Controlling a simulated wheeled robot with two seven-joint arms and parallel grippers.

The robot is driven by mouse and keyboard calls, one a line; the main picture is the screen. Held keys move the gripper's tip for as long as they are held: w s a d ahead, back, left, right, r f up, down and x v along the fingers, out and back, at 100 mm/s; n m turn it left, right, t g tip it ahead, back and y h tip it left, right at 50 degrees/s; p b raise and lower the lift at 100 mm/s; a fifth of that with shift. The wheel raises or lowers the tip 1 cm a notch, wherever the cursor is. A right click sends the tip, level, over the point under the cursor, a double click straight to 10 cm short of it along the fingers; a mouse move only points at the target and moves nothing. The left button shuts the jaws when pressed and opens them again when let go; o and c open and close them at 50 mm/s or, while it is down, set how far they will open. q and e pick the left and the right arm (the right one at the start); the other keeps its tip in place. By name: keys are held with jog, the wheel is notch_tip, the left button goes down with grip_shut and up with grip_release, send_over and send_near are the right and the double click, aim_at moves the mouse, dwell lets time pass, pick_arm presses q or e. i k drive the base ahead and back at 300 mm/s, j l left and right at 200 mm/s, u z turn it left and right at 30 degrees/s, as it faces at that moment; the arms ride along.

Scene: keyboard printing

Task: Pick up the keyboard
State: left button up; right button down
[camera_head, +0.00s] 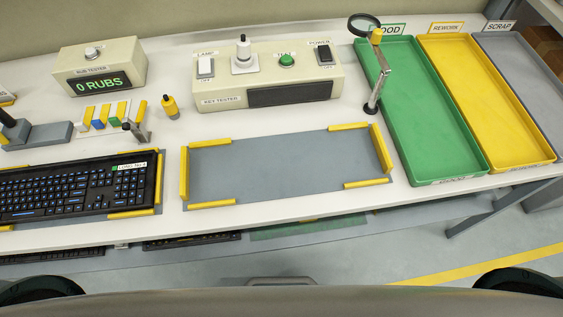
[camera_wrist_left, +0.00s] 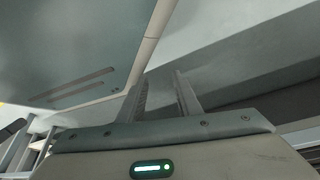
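A black keyboard (camera_head: 75,190) with blue-lit keys and a small label at its top right lies flat at the left of the bench, inside a fixture with yellow edge strips. Its left end is cut off by the picture edge. My left gripper (camera_wrist_left: 162,88) shows only in the left wrist view, with its two fingers apart and nothing between them. The keyboard is not in that view. My right gripper is not in view.
An empty grey pad (camera_head: 285,165) with yellow corner strips lies mid-bench. Green (camera_head: 425,120), yellow (camera_head: 485,100) and grey (camera_head: 525,65) trays lie empty at right. A magnifier (camera_head: 365,25) stands beside the green tray.

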aim_at(121, 182)
jog(key=u, duration=1.75)
jog(key=k, duration=0.45)
jog(key=i, duration=0.45)
